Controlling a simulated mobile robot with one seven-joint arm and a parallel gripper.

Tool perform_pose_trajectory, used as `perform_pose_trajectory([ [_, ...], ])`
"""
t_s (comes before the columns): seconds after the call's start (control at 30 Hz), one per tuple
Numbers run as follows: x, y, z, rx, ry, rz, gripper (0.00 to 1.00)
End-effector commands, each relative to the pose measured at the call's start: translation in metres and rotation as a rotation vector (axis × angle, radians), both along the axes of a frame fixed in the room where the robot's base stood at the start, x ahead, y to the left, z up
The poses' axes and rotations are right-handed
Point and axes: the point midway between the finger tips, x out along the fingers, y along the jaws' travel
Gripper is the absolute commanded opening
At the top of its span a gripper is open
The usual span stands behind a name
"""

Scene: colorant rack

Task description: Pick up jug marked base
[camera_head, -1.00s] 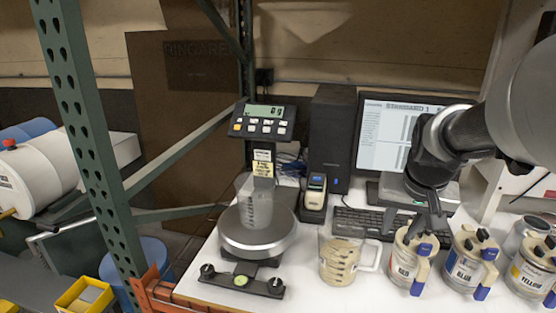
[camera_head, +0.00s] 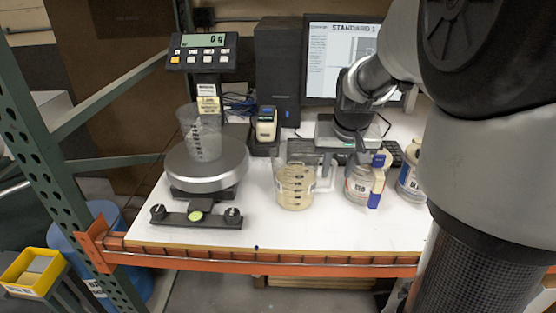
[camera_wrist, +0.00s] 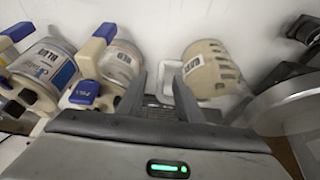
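The clear jug with beige contents (camera_head: 297,187) stands upright on the white table, its handle pointing right. In the wrist view the jug (camera_wrist: 212,68) shows a label that looks like BASE, blurred, and its pale handle (camera_wrist: 166,76) points towards my fingers. My gripper (camera_wrist: 160,85) is open, with two dark fingers apart. The handle appears ahead of or between the fingertips; I cannot tell exactly which. In the head view my gripper (camera_head: 345,150) is just right of the jug, above and behind the red can, its fingertips partly hidden.
The can marked RED (camera_head: 360,187) stands close to the right of the jug, with a blue can (camera_head: 410,180) beyond. A scale (camera_head: 205,168) bearing an empty clear cup (camera_head: 203,135) stands left. Monitor (camera_head: 340,55) and keyboard are behind. The table front is clear.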

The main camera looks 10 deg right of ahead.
Motion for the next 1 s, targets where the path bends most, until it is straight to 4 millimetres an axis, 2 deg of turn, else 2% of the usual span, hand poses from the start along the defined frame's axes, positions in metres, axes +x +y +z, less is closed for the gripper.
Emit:
perform_pose_trajectory([
  [0.03,0.003,0.0,-0.01,0.001,0.002,0.0,0.33],
  [0.23,0.015,-0.003,-0.04,0.001,0.002,-0.001,0.33],
  [0.5,0.018,-0.004,-0.041,0.0,-0.001,-0.001,0.33],
  [0.57,0.018,-0.004,-0.041,0.0,0.0,-0.001,0.26],
  [0.7,0.018,-0.004,-0.041,0.0,0.0,-0.001,0.02],
  [1.0,0.018,-0.004,-0.042,0.0,0.001,0.0,0.0],
])
